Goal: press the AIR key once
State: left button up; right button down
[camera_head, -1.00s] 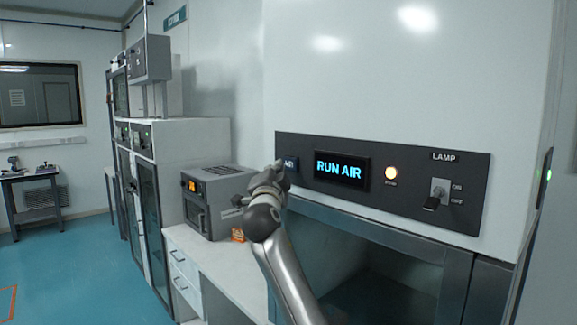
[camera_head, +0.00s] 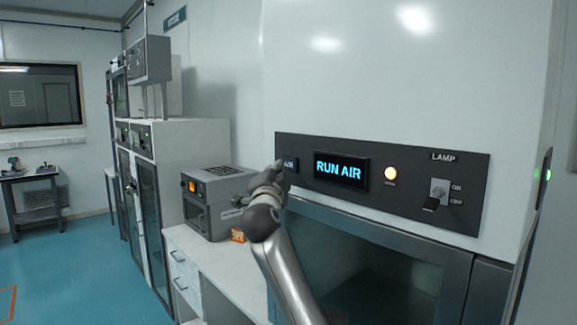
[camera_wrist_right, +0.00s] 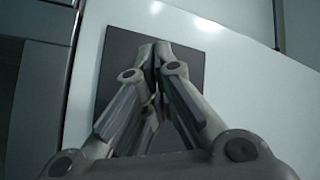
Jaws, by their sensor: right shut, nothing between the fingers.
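The AIR key (camera_head: 290,163) sits at the left end of a dark control panel (camera_head: 408,205), partly covered by my right gripper. My right gripper (camera_head: 278,167) is shut and empty, with its fingertips at the key's left side; I cannot tell whether they touch it. In the right wrist view the shut fingers (camera_wrist_right: 157,45) point at the dark panel (camera_wrist_right: 118,52), and the key is hidden behind them. The display (camera_head: 341,169) beside the key reads RUN AIR in blue. My left gripper is not in view.
A lit round lamp (camera_head: 390,173) and a LAMP toggle switch (camera_head: 436,195) are on the panel's right part. Below is a glass-fronted hood opening (camera_head: 370,270). A grey box device (camera_head: 218,200) stands on the white bench (camera_head: 205,262) behind my arm.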

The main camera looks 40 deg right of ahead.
jog(key=shift+d, duration=0.1)
jog(key=shift+d+b, duration=0.35)
jog(key=shift+d, duration=0.4)
dwell(0.9)
jog(key=shift+a+b, duration=0.1)
jog(key=shift+b, duration=0.2)
jog(key=shift+a+b, duration=0.35)
jog(key=shift+a, duration=0.35)
